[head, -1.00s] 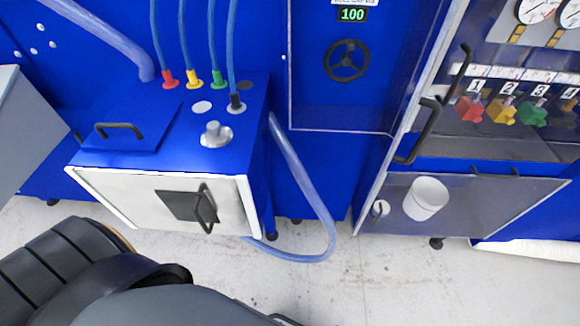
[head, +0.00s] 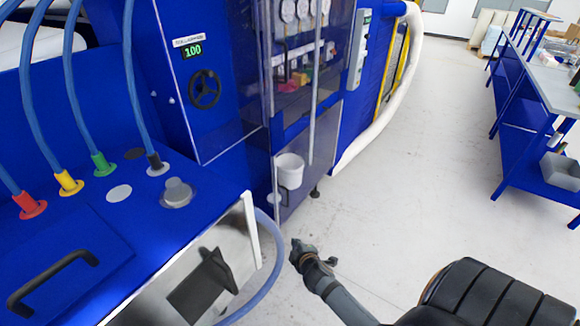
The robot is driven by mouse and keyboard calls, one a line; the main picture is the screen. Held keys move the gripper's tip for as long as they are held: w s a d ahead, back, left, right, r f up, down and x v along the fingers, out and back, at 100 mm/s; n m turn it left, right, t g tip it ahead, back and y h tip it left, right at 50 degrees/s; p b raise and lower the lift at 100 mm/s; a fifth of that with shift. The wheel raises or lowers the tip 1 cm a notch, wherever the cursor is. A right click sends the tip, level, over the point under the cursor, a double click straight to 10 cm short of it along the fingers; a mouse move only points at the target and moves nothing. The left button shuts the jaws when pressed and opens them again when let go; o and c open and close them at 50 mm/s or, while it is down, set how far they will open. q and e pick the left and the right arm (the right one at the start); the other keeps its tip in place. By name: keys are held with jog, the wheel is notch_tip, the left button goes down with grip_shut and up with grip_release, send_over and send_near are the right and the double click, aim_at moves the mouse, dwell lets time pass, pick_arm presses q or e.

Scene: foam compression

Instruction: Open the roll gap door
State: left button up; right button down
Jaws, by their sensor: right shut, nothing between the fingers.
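The roll gap door is a clear panel (head: 226,143) on the front of the blue machine, left of centre in the head view. A black handwheel (head: 205,89) and a green display reading 100 (head: 193,50) show behind it. The door looks closed, its lower edge meeting the blue front. My right gripper (head: 312,252) is shut and empty, low in the middle of the view. It is over the floor, to the right of and below the door, apart from the machine. My left gripper is not in view.
A blue box with hose fittings (head: 120,193) and a grey knob stands in the left foreground. A blue hose (head: 270,268) loops down beside it. A clear-fronted cabinet with a white cup (head: 289,171) stands right of the door. Open floor (head: 420,160) lies right, before a blue workbench (head: 512,110).

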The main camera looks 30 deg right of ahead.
notch_tip(320, 180, up, 30)
jog(key=a+n+t+h+b, duration=0.1)
jog(key=n+t+h+b, duration=0.1)
jog(key=n+t+h, duration=0.3)
pick_arm(q)
jog(key=p, duration=0.3)
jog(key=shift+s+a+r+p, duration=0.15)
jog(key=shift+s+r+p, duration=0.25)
pick_arm(e)
jog(key=w+d+m+t+y, duration=0.1)
jog(key=w+d+y, duration=0.1)
jog(key=w+d, duration=0.5)
jog(key=w, duration=0.3)
jog(key=shift+w+a, duration=0.1)
jog(key=shift+w, duration=0.05)
